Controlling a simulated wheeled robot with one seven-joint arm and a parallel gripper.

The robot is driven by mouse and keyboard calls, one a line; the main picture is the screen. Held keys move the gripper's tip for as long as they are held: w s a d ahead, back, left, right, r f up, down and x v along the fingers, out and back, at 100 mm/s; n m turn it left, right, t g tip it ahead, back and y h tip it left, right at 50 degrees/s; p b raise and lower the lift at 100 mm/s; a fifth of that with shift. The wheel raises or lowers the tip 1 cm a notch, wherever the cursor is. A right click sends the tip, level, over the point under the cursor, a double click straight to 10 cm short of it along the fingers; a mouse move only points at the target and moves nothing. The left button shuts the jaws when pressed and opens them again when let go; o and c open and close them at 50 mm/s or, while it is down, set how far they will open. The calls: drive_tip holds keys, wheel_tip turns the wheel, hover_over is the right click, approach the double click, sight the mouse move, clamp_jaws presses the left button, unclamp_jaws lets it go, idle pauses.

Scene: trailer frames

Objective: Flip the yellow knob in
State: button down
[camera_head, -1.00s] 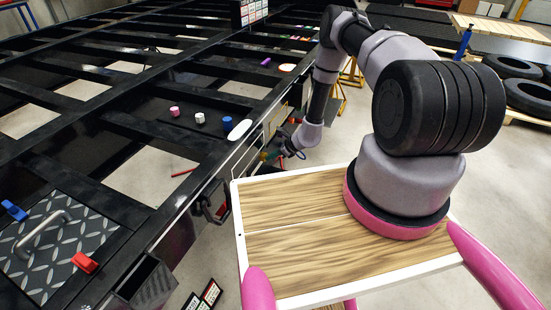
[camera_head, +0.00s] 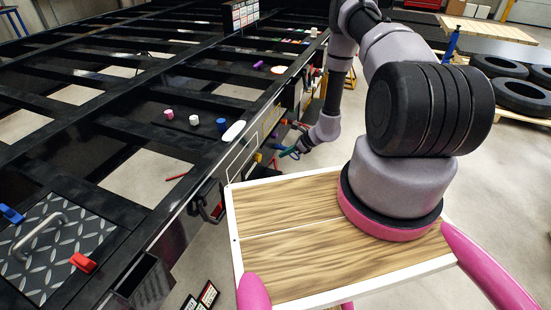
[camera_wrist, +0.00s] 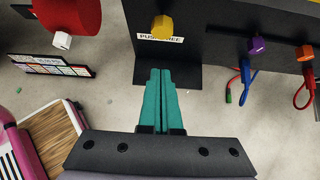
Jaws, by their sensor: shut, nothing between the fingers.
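The yellow knob (camera_wrist: 162,28) sits on a dark panel at the top of the wrist view, above a white label whose lettering is only partly clear. It also shows small in the head view (camera_head: 258,157) on the side of the trailer frame. My gripper (camera_wrist: 160,72) has teal fingers that are closed together with nothing between them. In the wrist view the fingertips point up at the panel's lower edge, below the knob, and appear apart from it. In the head view my gripper (camera_head: 288,153) is to the right of the knob, beside the trailer's side.
A purple knob (camera_wrist: 256,46) and an orange knob (camera_wrist: 304,52) are to the right on the panel, with red, blue and green cables nearby. A red round part with a white knob (camera_wrist: 62,40) is at the upper left. Colour-labelled plates (camera_wrist: 55,68) stand below it.

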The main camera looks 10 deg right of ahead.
drive_tip(key=shift+v, duration=1.45)
drive_tip(key=a+r+n+g, duration=0.15)
drive_tip(key=r+n, duration=0.25)
drive_tip(key=r, duration=0.9)
drive_tip(key=a+r+n+y, duration=0.1)
drive_tip(key=a+r+n, duration=0.25)
drive_tip(key=r, duration=1.05)
drive_tip(key=a+r+n, duration=0.1)
drive_tip(key=r+n, duration=0.3)
drive_tip(key=r, duration=0.9)
drive_tip(key=s+r+n+h, duration=0.2)
drive_tip(key=s+r+n, duration=0.3)
drive_tip(key=s+r, duration=0.85)
drive_tip(key=s+d+r+n+t+h, duration=0.1)
drive_tip(key=s+d+r+n+h, duration=0.1)
drive_tip(key=s+r, duration=0.2)
drive_tip(key=s+d+r+n+t+h, duration=0.2)
drive_tip(key=s+r, duration=0.2)
drive_tip(key=s, duration=0.5)
drive_tip(key=shift+s+d+r, duration=0.15)
drive_tip(key=shift+s+d, duration=0.1)
drive_tip(key=shift+s, duration=0.05)
